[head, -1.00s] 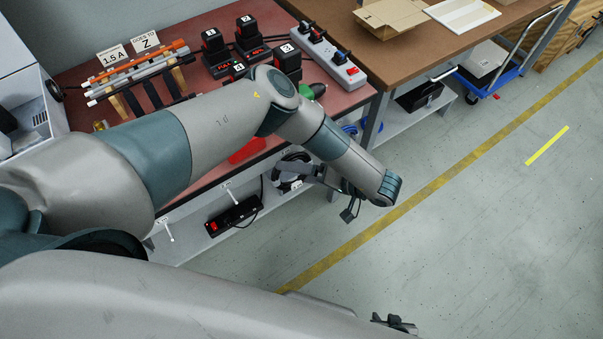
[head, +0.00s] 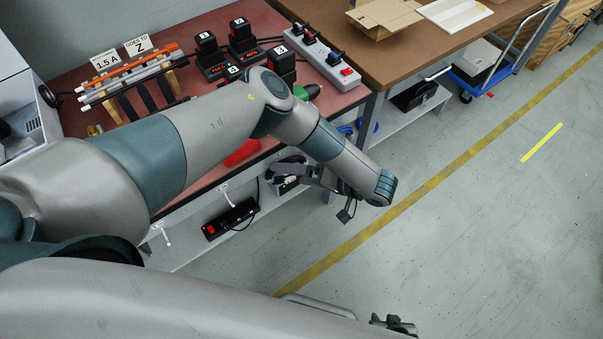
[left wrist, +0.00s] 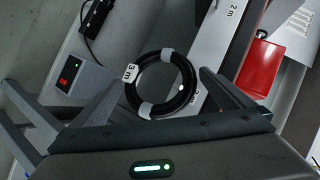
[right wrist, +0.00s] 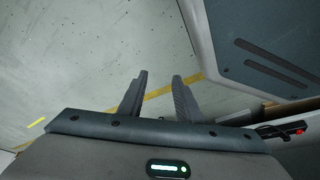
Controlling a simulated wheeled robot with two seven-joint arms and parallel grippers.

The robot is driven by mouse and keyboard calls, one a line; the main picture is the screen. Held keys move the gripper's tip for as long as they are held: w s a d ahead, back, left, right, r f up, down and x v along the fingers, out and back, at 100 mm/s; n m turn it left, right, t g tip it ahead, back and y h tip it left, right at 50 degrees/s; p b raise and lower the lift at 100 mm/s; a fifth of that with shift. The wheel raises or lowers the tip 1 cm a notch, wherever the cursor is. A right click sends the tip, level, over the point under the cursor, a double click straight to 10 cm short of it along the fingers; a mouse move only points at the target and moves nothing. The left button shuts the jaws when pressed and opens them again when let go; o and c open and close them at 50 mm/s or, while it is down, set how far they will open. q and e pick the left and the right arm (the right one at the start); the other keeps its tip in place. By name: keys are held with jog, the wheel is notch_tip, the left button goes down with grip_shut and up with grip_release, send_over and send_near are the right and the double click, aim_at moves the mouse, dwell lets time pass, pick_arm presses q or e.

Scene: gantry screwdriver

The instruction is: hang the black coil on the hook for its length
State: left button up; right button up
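The black coil (left wrist: 160,85) is a round ring with pale ties and a "3 m" tag. In the left wrist view it lies between the spread fingers of my left gripper (left wrist: 158,76), with no clear grip on it. In the head view the coil (head: 274,170) shows partly behind that gripper, at the bench's front edge. White hooks (head: 225,190) (head: 165,236) stick out along that edge; their tags are too small to read there. A "2 m" label (left wrist: 232,10) shows in the left wrist view. My right gripper (head: 394,323) is open and empty over the floor.
A black power strip (head: 230,218) lies on the lower shelf below the hooks. Batteries (head: 240,35) and a socket strip (head: 318,55) stand on the red bench top (head: 205,22).

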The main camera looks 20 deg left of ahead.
pick_arm(q)
jog(key=b+v, duration=0.2)
jog(key=v, duration=1.5)
jog(key=shift+d+r+b, duration=0.15)
jog(key=shift+d+b, duration=0.05)
jog(key=shift+b, duration=0.2)
pick_arm(e)
jog(key=shift+s+d+r+g, duration=0.3)
jog(key=shift+s+d+g, duration=0.35)
jog(key=shift+d+g, duration=0.2)
pick_arm(q)
jog(key=shift+s, duration=0.1)
